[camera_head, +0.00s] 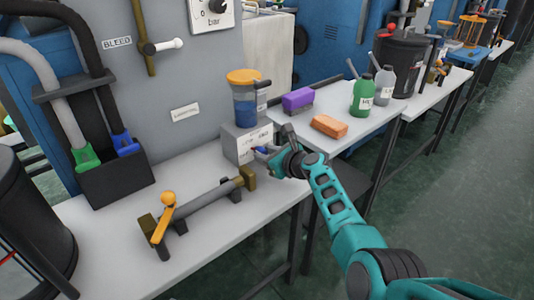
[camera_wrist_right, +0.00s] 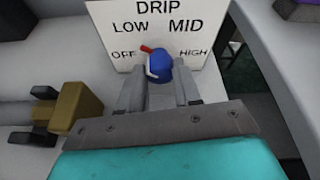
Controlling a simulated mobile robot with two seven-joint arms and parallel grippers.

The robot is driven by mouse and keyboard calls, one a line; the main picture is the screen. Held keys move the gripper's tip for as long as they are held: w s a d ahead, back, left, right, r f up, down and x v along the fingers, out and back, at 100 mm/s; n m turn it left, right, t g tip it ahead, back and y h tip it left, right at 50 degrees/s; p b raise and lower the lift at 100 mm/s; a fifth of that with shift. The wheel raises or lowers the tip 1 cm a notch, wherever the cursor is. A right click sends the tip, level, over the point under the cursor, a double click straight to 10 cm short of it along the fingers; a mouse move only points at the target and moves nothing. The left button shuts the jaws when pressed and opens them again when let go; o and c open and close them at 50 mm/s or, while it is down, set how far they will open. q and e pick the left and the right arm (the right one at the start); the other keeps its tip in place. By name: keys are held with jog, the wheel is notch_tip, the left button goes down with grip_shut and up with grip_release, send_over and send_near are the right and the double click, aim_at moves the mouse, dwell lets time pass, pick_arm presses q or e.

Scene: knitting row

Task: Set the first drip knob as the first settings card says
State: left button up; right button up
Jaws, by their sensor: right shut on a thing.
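The drip knob (camera_wrist_right: 160,63) is blue with a red pointer, on a panel (camera_wrist_right: 175,25) marked DRIP, OFF, LOW, MID and HIGH. Its pointer tilts up and left, beside OFF and below LOW; the exact setting is hard to judge. My right gripper (camera_wrist_right: 159,80) is shut on the knob, one finger on each side. In the head view my right gripper (camera_head: 270,157) is at the front of the grey box (camera_head: 237,143) under the blue-filled lubricator cup (camera_head: 246,106). I cannot read a settings card. My left gripper is not in view.
A bar with brass ends (camera_head: 205,201) lies on the white bench left of the gripper. Right of it are a purple block (camera_head: 297,100), an orange block (camera_head: 329,126) and a green bottle (camera_head: 361,97). A black holder (camera_head: 116,184) stands at the left.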

dwell(0.3)
jog(key=o, duration=1)
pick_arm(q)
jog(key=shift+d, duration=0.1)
pick_arm(e)
jog(key=shift+o, duration=0.2)
jog(key=shift+s+d+r+p, duration=0.1)
jog(key=shift+s+r+p, duration=0.1)
jog(key=shift+p, duration=0.3)
jog(key=p+v, duration=0.6)
jog(key=p, duration=0.2)
jog(key=shift+s+r, duration=0.15)
jog(key=shift+r, duration=0.1)
jog(key=p+v, duration=0.5)
jog(key=shift+d+f, duration=0.1)
jog(key=shift+f, duration=0.05)
jog(key=shift+s+d, duration=0.25)
jog(key=shift+s, duration=0.1)
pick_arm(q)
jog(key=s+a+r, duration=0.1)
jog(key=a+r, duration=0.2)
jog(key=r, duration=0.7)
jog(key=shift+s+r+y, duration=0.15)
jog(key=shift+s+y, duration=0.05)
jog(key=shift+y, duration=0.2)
